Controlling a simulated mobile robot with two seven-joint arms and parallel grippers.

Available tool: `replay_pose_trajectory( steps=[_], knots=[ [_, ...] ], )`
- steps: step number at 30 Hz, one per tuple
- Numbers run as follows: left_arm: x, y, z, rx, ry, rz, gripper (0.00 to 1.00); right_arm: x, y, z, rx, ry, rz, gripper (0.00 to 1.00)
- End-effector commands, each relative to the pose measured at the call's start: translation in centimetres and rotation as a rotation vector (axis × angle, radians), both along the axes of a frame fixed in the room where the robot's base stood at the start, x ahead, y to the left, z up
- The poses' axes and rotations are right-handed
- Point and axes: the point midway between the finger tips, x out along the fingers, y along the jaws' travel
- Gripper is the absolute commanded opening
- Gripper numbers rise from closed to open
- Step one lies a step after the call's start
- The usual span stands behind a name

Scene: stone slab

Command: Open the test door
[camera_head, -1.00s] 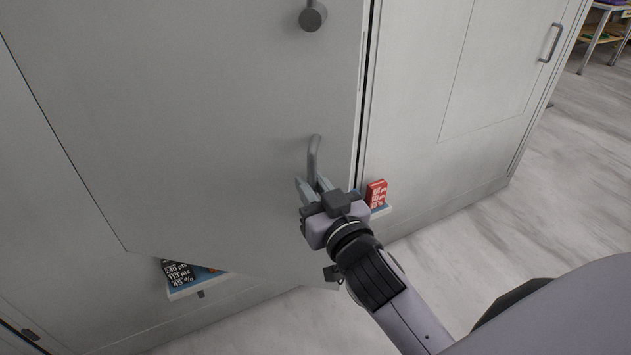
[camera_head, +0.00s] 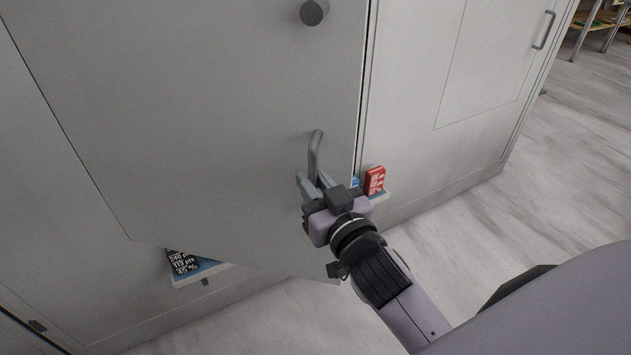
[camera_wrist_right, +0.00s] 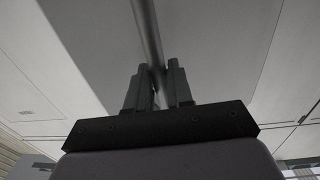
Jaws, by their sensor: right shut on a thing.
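The test door (camera_head: 220,120) is a large grey panel in the head view, standing ajar from the grey cabinet front. Its curved metal handle (camera_head: 315,152) is near the door's right edge. My right gripper (camera_head: 318,184) is shut on the lower part of the handle. The right wrist view shows the handle bar (camera_wrist_right: 148,40) running between the two fingers (camera_wrist_right: 158,88). A round knob (camera_head: 314,12) sits higher on the door. My left gripper is in neither view.
A shelf edge with a red box (camera_head: 374,181) shows beyond the door's right edge. Dark boxes (camera_head: 183,263) on another shelf show below the door. A second grey door with a handle (camera_head: 544,30) is at right. The floor (camera_head: 560,170) at right is clear.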

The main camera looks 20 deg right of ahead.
Motion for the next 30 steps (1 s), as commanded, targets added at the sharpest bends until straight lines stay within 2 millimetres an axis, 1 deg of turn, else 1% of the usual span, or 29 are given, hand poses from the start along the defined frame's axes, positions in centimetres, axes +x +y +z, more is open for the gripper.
replay_pose_trajectory(
  steps=[1,4,5,6,14,17,20,27,30],
  knots=[
    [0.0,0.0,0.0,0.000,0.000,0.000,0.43,0.0,0.5,0.2,0.005,-0.008,0.012,0.00],
    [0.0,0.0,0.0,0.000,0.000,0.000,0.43,0.0,0.5,0.2,0.005,-0.008,0.012,0.00],
    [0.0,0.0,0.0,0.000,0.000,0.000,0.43,0.0,0.5,0.3,0.005,-0.008,0.012,0.31],
    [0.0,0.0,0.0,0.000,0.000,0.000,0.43,0.0,0.4,0.2,0.005,-0.008,0.011,0.38],
    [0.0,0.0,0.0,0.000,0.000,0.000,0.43,0.0,0.2,0.1,0.003,-0.004,0.006,0.38],
    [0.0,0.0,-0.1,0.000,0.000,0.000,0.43,-0.4,0.2,0.0,0.002,-0.002,0.005,0.38],
    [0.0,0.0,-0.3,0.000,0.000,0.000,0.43,-1.3,0.2,-0.1,0.003,-0.002,0.005,0.38],
    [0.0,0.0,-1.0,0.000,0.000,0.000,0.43,-4.5,0.2,-0.2,0.004,-0.001,0.007,0.38],
    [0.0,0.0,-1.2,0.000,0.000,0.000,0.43,-5.6,0.3,-0.1,0.004,-0.003,0.007,0.38]
  ],
)
